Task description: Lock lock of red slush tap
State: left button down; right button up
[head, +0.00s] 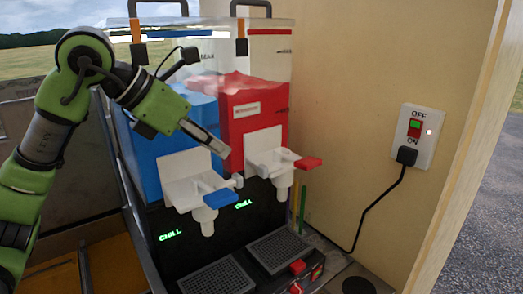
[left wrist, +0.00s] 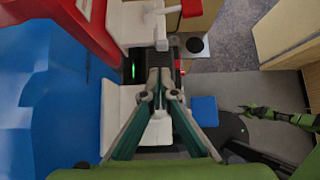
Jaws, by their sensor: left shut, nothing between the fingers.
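The red slush tap (head: 270,157) is white with a red handle (head: 308,163); it shows at the top of the left wrist view (left wrist: 128,22). A small white knob (head: 237,181) sits between the two taps; I cannot tell for certain which tap it belongs to. My left gripper (head: 222,152) is shut and empty, pointing down over the gap between the taps, left of the red tap. In the left wrist view its fingertips (left wrist: 161,72) are together just below the red tap. A green arm with a dark end (left wrist: 246,110), apparently my right, is small there; its jaws are unclear.
The blue tap (head: 187,172), with a blue handle (head: 221,198), stands close on the left. Above are the red tank (head: 255,115) and blue tank (head: 165,160). Drip trays (head: 278,250) lie below. A wall switch (head: 415,128) with a plugged cable is at the right.

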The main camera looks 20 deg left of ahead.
aim_at(260, 176)
pick_arm(q)
jog(key=shift+s+r, duration=0.3)
jog(key=shift+s, duration=0.4)
jog(key=p+x, duration=0.1)
jog(key=x, duration=0.4)
jog(key=shift+w, duration=0.25)
jog(key=p+x, duration=0.1)
jog(key=x, duration=0.3)
jog(key=shift+w+d+f+p, duration=0.15)
jog(key=shift+w+p, duration=0.05)
jog(key=shift+p, duration=0.2)
jog(key=shift+w+d+f, duration=0.15)
jog(key=shift+f, duration=0.1)
pick_arm(e)
jog(key=s+r, duration=0.2)
jog(key=s, duration=0.4)
jog(key=shift+r+g, duration=0.25)
jog(key=shift+g, duration=0.15)
